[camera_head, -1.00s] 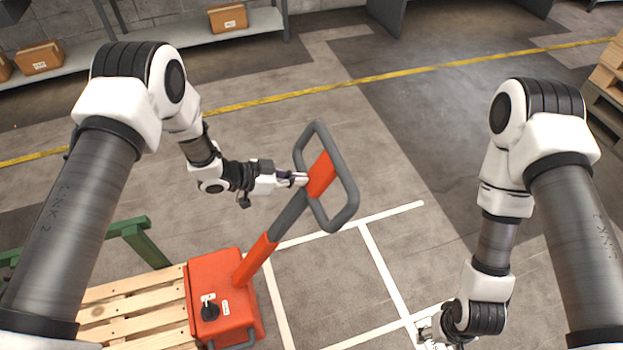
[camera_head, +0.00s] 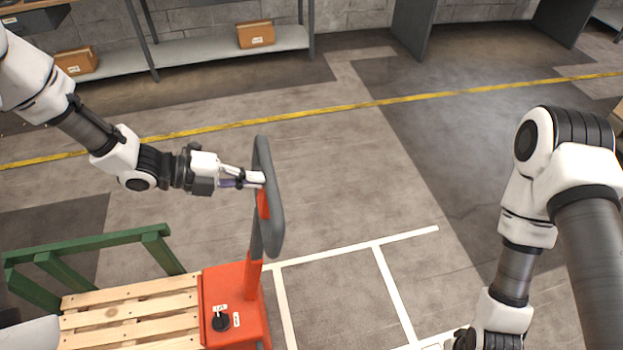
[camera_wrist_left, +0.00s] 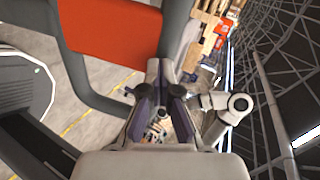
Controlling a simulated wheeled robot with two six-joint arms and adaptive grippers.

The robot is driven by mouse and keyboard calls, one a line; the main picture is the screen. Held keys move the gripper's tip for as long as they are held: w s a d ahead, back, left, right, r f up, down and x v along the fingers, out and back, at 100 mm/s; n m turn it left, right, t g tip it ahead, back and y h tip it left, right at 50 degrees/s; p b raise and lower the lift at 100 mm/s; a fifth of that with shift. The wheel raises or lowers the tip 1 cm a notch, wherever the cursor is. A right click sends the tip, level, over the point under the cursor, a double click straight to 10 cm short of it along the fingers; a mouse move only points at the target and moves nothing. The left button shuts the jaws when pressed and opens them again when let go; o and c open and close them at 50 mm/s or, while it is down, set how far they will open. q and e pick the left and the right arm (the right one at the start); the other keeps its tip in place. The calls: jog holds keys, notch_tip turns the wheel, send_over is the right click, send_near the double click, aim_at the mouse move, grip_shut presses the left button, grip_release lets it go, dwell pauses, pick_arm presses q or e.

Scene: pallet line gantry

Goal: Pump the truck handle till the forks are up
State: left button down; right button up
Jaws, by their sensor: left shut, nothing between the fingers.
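The truck handle, a grey loop (camera_head: 273,215) with an orange centre, stands on an orange shaft above the orange truck body (camera_head: 230,290). My left gripper (camera_head: 258,180) is at the loop's upper left side, shut and empty. In the left wrist view, the handle's orange panel (camera_wrist_left: 110,30) and grey loop fill the upper left, close beside my shut fingers (camera_wrist_left: 158,95). I cannot tell whether they touch the handle. The forks are hidden under the wooden pallet (camera_head: 130,310). My right arm goes out of the bottom edge; its fingers do not show.
A green rail (camera_head: 90,245) stands behind the pallet. A shelf (camera_head: 200,57) with cardboard boxes (camera_head: 255,35) runs along the back wall. A yellow floor line crosses behind the truck. Floor to the right of the handle, with white lines (camera_head: 400,290), is clear.

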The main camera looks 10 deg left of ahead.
pick_arm(q)
jog(key=shift+s+r+m, duration=0.55)
jog(key=shift+r+m, duration=0.2)
jog(key=shift+m, duration=0.35)
jog(key=shift+w+d+f, duration=0.25)
jog(key=shift+d+f, duration=0.05)
jog(key=shift+d, duration=0.1)
jog(key=p+x, duration=0.3)
jog(key=x, duration=1)
